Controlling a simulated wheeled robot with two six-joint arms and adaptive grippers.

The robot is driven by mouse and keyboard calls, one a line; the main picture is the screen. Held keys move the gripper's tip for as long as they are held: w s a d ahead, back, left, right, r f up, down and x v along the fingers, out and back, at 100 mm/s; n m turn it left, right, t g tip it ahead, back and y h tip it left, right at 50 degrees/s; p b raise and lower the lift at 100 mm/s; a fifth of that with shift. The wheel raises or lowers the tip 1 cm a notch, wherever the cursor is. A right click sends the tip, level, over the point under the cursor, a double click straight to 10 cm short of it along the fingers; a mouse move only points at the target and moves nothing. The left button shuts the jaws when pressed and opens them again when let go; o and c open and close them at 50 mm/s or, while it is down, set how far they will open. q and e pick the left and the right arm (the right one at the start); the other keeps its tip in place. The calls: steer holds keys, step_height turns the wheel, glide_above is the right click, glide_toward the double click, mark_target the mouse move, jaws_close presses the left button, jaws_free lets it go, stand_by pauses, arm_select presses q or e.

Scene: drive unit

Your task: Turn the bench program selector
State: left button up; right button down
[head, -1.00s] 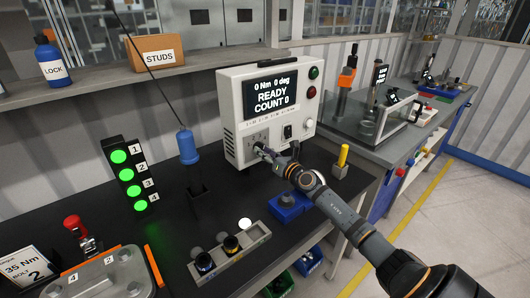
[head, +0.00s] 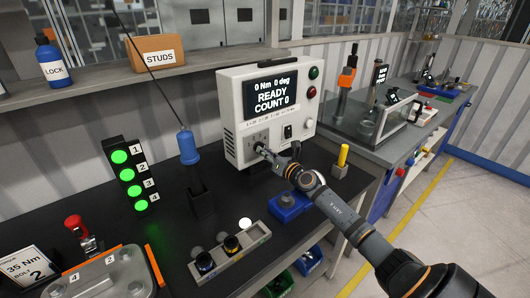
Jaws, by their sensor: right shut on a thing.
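The bench controller (head: 235,110) is a white box with a dark screen reading "0 Nm 0 deg READY COUNT 0". The program selector is on the lower left of its front face, mostly hidden behind my right gripper (head: 262,149). My right gripper reaches in from the lower right and is shut on the selector, its fingertips at the panel. Which number the selector points to cannot be made out. My left gripper is not in the view.
A blue hanging tool (head: 188,147) is left of the controller. A lamp tower (head: 130,175) shows several lit green lights. A grey socket tray (head: 230,250) and a yellow-handled tool (head: 342,158) stand near my right arm.

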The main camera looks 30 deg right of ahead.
steer(key=shift+m+p, duration=1.6)
steer(key=shift+m, duration=2.1)
steer(key=c, duration=1.3)
jaws_free()
